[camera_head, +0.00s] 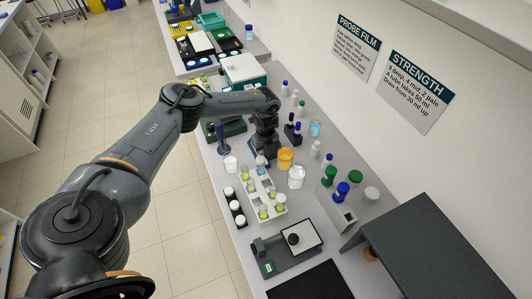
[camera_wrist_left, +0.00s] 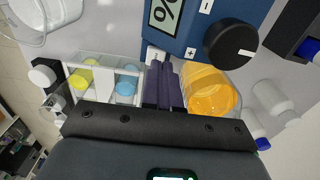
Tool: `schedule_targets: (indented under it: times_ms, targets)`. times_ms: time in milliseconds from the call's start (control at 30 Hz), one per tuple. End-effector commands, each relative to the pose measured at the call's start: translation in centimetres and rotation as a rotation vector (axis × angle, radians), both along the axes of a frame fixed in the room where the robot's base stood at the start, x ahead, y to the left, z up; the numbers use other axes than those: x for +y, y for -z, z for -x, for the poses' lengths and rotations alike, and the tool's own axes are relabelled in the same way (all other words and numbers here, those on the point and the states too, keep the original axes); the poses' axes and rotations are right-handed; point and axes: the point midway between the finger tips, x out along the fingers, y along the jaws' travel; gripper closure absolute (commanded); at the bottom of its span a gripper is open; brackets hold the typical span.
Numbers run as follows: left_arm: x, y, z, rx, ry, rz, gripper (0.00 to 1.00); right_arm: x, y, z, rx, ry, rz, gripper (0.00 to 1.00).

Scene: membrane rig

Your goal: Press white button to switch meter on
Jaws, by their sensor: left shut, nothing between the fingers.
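A blue meter (camera_wrist_left: 188,35) lies at the top of the left wrist view. It has a display (camera_wrist_left: 165,14) with a dark percent sign, a black knob (camera_wrist_left: 230,43) and small plus and minus keys. A small white patch (camera_wrist_left: 154,53) shows at the meter's lower edge, beside my fingertips; I cannot tell if it is the white button. My left gripper (camera_wrist_left: 166,70) is shut and empty, its fingertips at that edge; contact cannot be told. In the head view my left gripper (camera_head: 263,156) is over the bench, and my arm mostly hides the meter. My right gripper is not in view.
An orange-filled beaker (camera_wrist_left: 210,95) stands close right of my fingers. A white rack (camera_wrist_left: 104,82) with yellow and blue tubes stands close left.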

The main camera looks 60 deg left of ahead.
Motion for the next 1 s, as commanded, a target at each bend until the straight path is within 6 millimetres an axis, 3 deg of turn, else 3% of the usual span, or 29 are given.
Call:
schedule_targets:
  times_ms: [200,500,1000]
  targets:
    - [0.0,-4.9,-0.2,-0.007,0.000,0.002,1.00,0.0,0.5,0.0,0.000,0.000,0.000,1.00]
    - [0.0,-9.0,-0.3,-0.007,-0.001,0.003,1.00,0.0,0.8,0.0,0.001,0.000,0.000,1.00]
    - [-0.1,-9.9,-0.2,-0.006,0.000,0.003,1.00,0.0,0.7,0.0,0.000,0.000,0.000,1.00]
